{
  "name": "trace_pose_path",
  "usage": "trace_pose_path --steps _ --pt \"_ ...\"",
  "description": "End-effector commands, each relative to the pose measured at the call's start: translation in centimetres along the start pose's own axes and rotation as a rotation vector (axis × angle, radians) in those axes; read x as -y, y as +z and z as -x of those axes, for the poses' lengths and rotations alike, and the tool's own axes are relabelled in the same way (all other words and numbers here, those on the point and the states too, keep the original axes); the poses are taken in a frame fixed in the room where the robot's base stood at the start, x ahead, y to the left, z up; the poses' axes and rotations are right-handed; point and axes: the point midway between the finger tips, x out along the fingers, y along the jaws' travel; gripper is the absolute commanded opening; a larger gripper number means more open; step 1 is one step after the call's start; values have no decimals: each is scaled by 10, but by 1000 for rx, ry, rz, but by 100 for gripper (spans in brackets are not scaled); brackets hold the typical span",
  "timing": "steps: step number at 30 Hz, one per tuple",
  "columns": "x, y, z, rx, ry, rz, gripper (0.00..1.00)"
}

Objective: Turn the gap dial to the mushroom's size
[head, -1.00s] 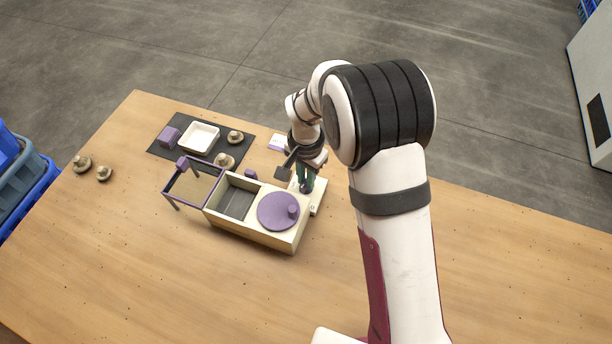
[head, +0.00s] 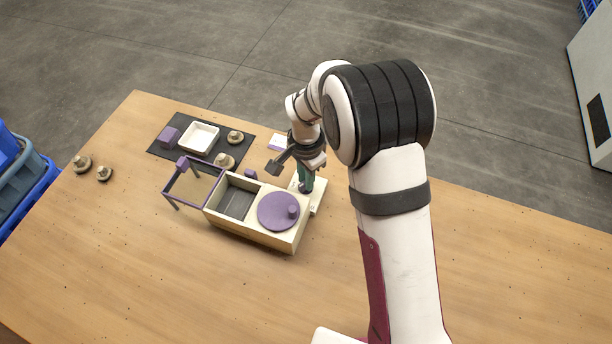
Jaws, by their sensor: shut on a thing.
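A small dark purple knob (head: 305,188), which I take to be the gap dial, stands on a white plate (head: 317,200) beside the cream box (head: 262,237). My gripper (head: 305,187) points down over the plate, its green fingers shut on the knob and covering most of it. Any scale marks are too small to read. Brownish mushrooms lie on the table: two at the far left (head: 82,163) (head: 104,174), one on the dark mat (head: 235,137) and one at its front edge (head: 225,161).
The cream box carries a large purple disc (head: 275,212) with a peg and an open grey bay (head: 236,203). A purple frame (head: 187,184) stands at its left. A white tray (head: 199,137) and purple block (head: 169,136) sit on the mat. The front table (head: 180,285) is clear.

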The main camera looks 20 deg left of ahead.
Motion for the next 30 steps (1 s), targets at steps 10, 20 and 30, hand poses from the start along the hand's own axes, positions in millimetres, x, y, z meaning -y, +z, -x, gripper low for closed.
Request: trace_pose_path --steps 10,20,30 --pt "0 0 0 0 0 1 48" --pt "1 0 21 -2 -4 1 48" --pt "1 0 125 -2 -4 0 48"
